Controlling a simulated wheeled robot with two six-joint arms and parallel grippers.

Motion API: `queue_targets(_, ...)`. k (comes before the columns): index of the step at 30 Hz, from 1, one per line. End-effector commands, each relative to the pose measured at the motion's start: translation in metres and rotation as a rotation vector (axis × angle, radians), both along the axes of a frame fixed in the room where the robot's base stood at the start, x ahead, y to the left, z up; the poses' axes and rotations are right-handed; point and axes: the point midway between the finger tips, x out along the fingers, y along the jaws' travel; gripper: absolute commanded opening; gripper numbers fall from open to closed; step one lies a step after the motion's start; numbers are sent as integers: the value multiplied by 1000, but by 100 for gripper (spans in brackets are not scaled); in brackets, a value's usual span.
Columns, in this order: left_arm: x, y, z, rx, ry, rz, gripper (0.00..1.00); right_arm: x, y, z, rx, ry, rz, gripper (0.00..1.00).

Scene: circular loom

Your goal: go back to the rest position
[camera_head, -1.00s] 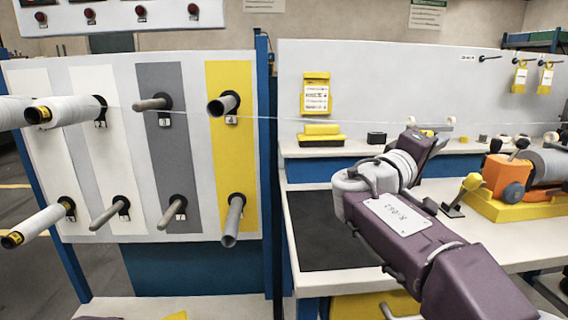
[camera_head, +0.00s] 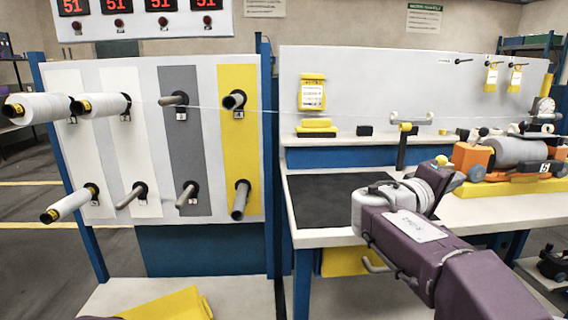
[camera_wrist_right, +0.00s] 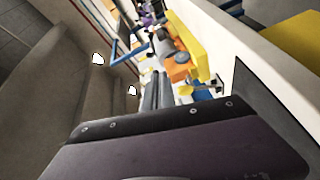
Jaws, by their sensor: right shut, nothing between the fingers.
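My right arm comes in from the lower right of the head view. Its purple link carries a white label, and the grey wrist joint hangs over the bench near the black mat. My right gripper (camera_head: 441,166) points away from the camera, above the bench, and its fingertips are hard to see there. In the right wrist view the narrow dark fingers (camera_wrist_right: 157,88) lie together with nothing between them. My left gripper is out of view; only a small dark purple edge shows at the bottom left of the head view.
The bench (camera_head: 470,213) has a black mat (camera_head: 325,205) and an orange and yellow winding machine (camera_head: 470,158) at right. A rack panel (camera_head: 100,75) with pegs and white spools (camera_head: 40,107) stands at left. A thin thread runs across from the rack.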

Motion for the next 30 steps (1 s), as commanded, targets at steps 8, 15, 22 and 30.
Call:
queue_targets(8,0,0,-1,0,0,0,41,-21,-8,-126,255,236,-16,0)
queue_targets(15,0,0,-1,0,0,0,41,-98,31,-296,717,511,-61,0)
queue_targets(22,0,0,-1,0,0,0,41,-181,108,-397,1177,594,-152,0)
queue_targets(30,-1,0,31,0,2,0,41,-195,171,-398,1494,460,-157,0)
